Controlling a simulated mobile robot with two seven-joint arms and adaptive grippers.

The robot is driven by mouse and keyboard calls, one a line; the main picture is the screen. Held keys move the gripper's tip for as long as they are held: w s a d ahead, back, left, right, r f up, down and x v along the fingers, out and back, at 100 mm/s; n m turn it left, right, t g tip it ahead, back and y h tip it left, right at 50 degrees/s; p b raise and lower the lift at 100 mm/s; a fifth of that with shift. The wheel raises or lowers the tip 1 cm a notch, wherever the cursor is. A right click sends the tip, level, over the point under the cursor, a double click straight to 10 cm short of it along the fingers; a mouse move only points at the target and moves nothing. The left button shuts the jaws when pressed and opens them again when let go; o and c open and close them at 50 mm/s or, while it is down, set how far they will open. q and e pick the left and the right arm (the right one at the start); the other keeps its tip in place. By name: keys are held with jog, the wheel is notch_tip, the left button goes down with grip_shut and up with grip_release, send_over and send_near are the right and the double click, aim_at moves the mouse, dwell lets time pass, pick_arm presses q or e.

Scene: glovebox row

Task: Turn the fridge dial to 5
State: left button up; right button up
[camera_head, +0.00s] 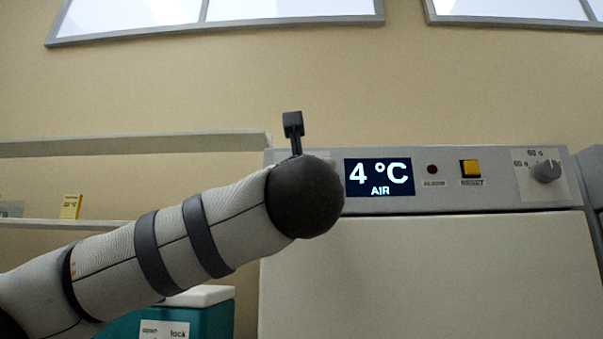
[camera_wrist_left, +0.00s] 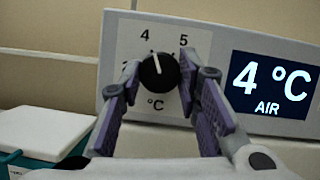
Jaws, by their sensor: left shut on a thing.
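The fridge dial (camera_wrist_left: 158,74) is a round black knob with a white pointer line, on a white scale plate in the left wrist view. Its pointer aims nearly straight up, close to the 4 and left of the 5. My left gripper (camera_wrist_left: 157,80) has its two purple-padded fingers on either side of the knob, shut on it. The fridge display (camera_head: 379,177) reads "4 °C AIR"; it also shows in the left wrist view (camera_wrist_left: 271,86). In the head view my left arm's dark round joint hides the fridge dial. My right gripper is not in view.
The fridge panel also carries a dark red lamp (camera_head: 432,169), a yellow switch (camera_head: 470,168) and another, grey knob (camera_head: 546,171) at right. A teal box (camera_head: 215,318) with a white lid stands left of the fridge. Shelves line the wall at left.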

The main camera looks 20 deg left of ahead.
pick_arm(q)
jog(key=m+h+p, duration=0.2)
jog(key=m+p, duration=0.1)
jog(key=m, duration=0.2)
jog(key=m+h+p, duration=0.2)
jog(key=m+p, duration=0.1)
jog(key=m, duration=0.2)
jog(key=m+h+p, duration=0.3)
jog(key=m, duration=0.2)
jog(key=shift+s+a+r, duration=0.15)
jog(key=shift+a+r, duration=0.1)
jog(key=shift+a, duration=0.05)
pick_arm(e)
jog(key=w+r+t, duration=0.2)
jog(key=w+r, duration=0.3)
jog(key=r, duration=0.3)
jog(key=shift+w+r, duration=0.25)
pick_arm(q)
jog(key=shift+f, duration=0.1)
jog(key=o, duration=1.1)
jog(key=shift+o, duration=0.2)
